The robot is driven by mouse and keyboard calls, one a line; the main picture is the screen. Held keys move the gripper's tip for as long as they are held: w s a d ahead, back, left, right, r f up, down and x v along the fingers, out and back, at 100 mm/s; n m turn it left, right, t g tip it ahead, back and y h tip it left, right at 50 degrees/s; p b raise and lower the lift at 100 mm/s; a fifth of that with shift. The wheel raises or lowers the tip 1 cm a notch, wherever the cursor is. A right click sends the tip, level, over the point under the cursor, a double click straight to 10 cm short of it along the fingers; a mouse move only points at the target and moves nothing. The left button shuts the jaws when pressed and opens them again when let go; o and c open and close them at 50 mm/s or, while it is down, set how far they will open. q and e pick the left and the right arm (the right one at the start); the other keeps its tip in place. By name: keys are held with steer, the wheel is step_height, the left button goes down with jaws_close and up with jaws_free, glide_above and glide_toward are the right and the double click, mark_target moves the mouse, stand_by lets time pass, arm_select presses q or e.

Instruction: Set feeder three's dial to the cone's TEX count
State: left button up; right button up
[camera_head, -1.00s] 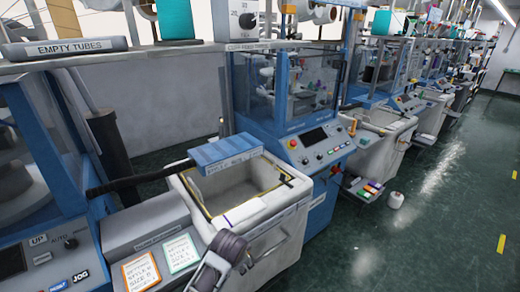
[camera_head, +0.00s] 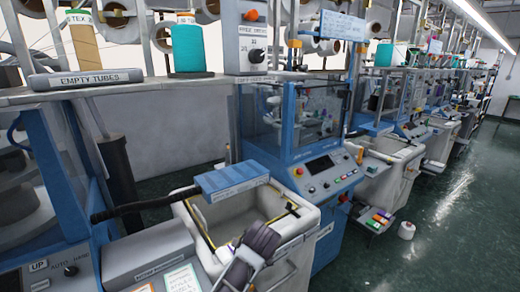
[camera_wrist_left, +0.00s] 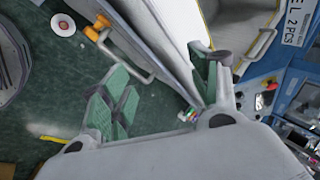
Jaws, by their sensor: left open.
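A white control box with a black dial (camera_head: 256,55) and printed numbers stands on the shelf; the dial's setting is too small to read. Left of it stands a teal yarn cone (camera_head: 188,48) with a white tag on top. Farther left is a tan cone (camera_head: 84,45) with a tag showing "TEX"; its count is not legible. I cannot tell which cone is meant. My left gripper (camera_wrist_left: 160,92) is open and empty in its wrist view, its green-padded fingers apart, away from the dial. My right gripper is not in view.
An "EMPTY TUBES" tray (camera_head: 88,78) lies on the shelf's front edge. Below are a blue machine with a panel (camera_head: 318,166) and an open white bin (camera_head: 300,215). A blue bar (camera_head: 232,180) juts over the bin. The green floor (camera_head: 455,220) at right is mostly clear.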

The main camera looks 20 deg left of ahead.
arm_select(q)
steer(key=w+d+r+m+t+y, duration=0.1)
steer(key=w+r+m, duration=0.1)
steer(key=w+r, duration=0.35)
steer(key=w+d+r+m+t+y, duration=0.1)
steer(key=w+r+m, duration=0.15)
steer(key=r, duration=0.55)
steer(key=m+t+y, duration=0.3)
steer(key=m+y, duration=0.3)
steer(key=y, duration=0.4)
glide_toward(259, 57)
steer(key=v, duration=0.4)
steer(key=shift+s+r, duration=0.1)
steer(key=shift+r, duration=0.15)
steer(key=shift+a+m, duration=0.15)
steer(key=shift+m, duration=0.1)
steer(key=p+x, duration=0.4)
steer(key=x, duration=0.8)
steer(key=shift+w+f, duration=0.1)
steer(key=shift+w, duration=0.15)
steer(key=shift+w+a, duration=0.5)
steer(key=shift+f, duration=0.1)
